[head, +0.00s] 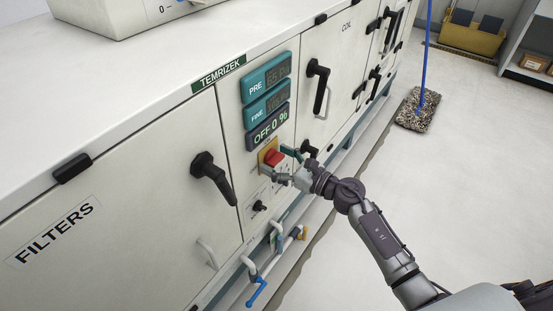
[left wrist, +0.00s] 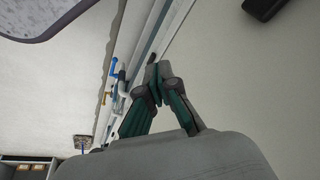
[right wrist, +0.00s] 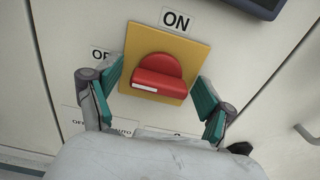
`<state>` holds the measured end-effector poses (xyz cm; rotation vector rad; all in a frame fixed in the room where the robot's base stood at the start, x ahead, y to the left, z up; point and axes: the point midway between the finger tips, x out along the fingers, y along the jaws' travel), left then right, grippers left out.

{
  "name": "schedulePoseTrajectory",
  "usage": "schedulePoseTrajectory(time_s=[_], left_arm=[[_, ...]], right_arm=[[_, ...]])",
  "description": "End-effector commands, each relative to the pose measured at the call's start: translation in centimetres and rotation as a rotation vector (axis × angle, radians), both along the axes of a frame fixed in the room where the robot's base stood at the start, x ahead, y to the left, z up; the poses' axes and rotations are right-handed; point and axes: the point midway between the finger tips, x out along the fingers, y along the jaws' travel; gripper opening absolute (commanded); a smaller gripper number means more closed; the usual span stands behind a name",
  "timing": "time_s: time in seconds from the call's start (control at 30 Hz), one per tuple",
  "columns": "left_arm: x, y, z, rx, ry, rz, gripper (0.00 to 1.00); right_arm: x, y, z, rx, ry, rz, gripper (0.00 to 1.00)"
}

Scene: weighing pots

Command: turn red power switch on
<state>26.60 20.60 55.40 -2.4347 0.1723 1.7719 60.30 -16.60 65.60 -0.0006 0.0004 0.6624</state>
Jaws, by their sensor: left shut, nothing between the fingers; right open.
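The red power switch (head: 273,157) is a rotary knob on a yellow square plate (right wrist: 192,52) on the cabinet front. In the right wrist view the red knob (right wrist: 158,75) has its bar lying roughly level, with a white mark at its lower left. An ON label (right wrist: 176,19) is above the plate; the label on the left is partly hidden by a finger. My right gripper (right wrist: 160,82) is open, one finger on each side of the knob, with gaps visible. My left gripper (left wrist: 157,72) is shut and empty, away from the switch.
Above the switch are displays, the lowest (head: 269,127) reading OFF 0 %. A black door handle (head: 213,177) is to the left, another (head: 318,87) to the upper right. Pipes with a blue valve lever (head: 257,291) stick out below. A mop (head: 418,110) stands on otherwise open floor.

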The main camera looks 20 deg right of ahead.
Motion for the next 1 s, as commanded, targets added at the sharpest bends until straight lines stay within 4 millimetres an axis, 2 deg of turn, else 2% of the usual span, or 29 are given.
schedulePoseTrajectory(time_s=[0.23, 0.6, 0.97, 1.0], left_arm=[[0.0, -0.01, 0.0, 0.0, 0.0, 0.0, 0.0], [0.0, -0.01, -0.01, 0.0, 0.0, 0.0, 0.0], [0.06, -0.02, 0.41, -0.001, -0.001, 0.0, 0.0], [0.24, -0.05, -0.21, 0.0, 0.003, 0.0, 0.0]], right_arm=[[0.04, 0.04, -0.03, 0.001, 0.001, 0.0, 0.81], [0.02, 0.03, -0.03, 0.001, 0.001, 0.0, 0.21], [0.02, 0.03, 0.05, 0.05, 0.04, 0.0, 0.21], [0.02, 0.02, 0.07, 0.066, 0.052, 0.0, 0.21]])
